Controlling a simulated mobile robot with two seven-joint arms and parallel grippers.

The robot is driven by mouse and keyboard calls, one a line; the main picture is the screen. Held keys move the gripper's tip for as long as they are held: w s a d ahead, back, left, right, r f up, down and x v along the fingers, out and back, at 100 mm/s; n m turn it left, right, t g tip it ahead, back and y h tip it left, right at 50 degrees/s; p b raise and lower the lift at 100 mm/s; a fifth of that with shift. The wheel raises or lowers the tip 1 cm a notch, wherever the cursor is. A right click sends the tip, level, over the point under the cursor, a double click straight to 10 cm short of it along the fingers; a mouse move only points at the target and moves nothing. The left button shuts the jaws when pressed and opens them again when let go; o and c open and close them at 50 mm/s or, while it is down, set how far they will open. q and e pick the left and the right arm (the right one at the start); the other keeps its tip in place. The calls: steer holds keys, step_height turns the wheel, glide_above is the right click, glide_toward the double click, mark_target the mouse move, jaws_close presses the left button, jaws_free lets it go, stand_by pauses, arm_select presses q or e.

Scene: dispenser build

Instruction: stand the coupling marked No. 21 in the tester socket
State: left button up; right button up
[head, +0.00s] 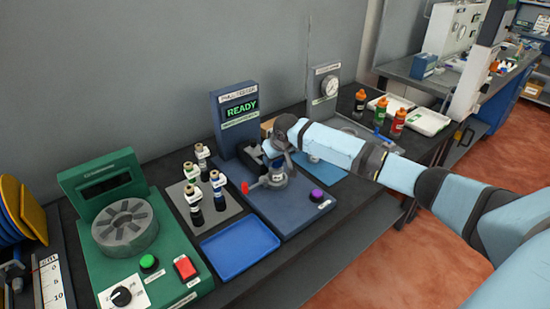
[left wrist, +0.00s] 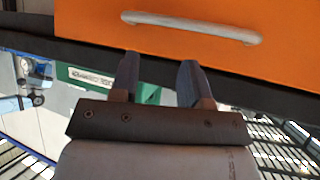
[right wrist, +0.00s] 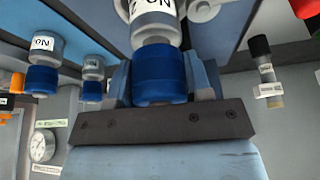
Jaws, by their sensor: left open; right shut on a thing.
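My right gripper (right wrist: 160,90) is shut on a coupling (right wrist: 158,72) with a blue collar and a grey body. Its white label is cut off by the picture's top edge, and its number cannot be read. In the head view my right gripper (head: 268,158) is low over the blue tester (head: 292,218), whose display reads READY. My left gripper (left wrist: 157,78) is open and empty, facing an orange drawer front.
An empty blue tray (head: 240,249) lies in front. A green machine (head: 125,215) is further left. Two more blue-collared couplings (right wrist: 42,78) show in the right wrist view.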

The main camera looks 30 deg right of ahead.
steer(key=shift+f, duration=0.55)
stand_by(0.4)
steer(key=o, duration=1)
steer(key=p+v, duration=0.2)
steer(key=shift+r+p, duration=0.1)
steer(key=shift+p, duration=0.2)
steer(key=p+v, duration=0.2)
steer(key=shift+p, duration=0.35)
steer(key=p+v, duration=0.3)
steer(key=shift+r+p, duration=0.1)
steer(key=shift+p, duration=0.2)
arm_select(q)
step_height(320, 180, up, 11)
steer(key=a+p, duration=0.1)
steer(key=p, duration=0.3)
steer(key=shift+a+r+n, duration=0.15)
steer(key=shift+r+n, duration=0.05)
steer(key=shift+n, duration=0.1)
arm_select(e)
steer(key=shift+v, duration=1.8)
